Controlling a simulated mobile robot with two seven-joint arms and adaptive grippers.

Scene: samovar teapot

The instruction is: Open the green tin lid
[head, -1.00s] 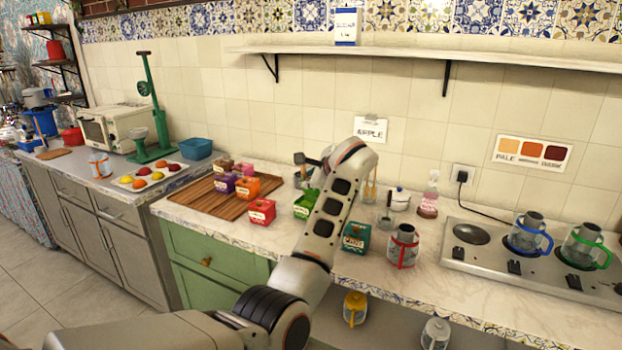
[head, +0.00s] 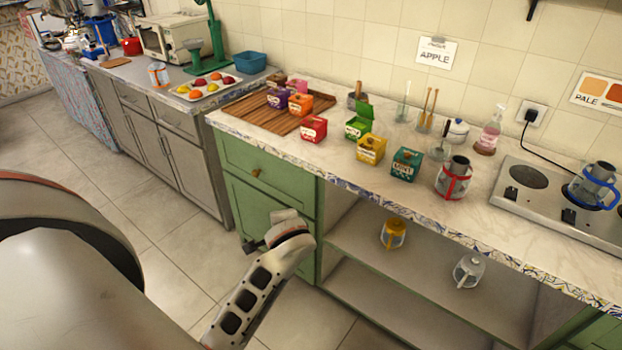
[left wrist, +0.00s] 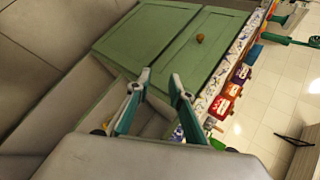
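The green tin (head: 357,128) stands on the counter in the head view, between the red tin and the yellow tin. Its green lid (head: 366,112) stands raised at the back, so the tin looks open. My left arm reaches in front of the cabinets, below the counter edge and well apart from the tin. In the left wrist view my left gripper (left wrist: 157,86) has its two teal fingers spread, with nothing between them. The gripper fingers are not clear in the head view. My right gripper is not in view.
A yellow tin (head: 371,149), a teal tin (head: 406,165) and a red tin (head: 313,129) stand close by. More tins sit on a wooden board (head: 247,119). A red-handled glass pot (head: 454,178) stands at right. The green cabinet (head: 265,185) and open shelves lie below the counter.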

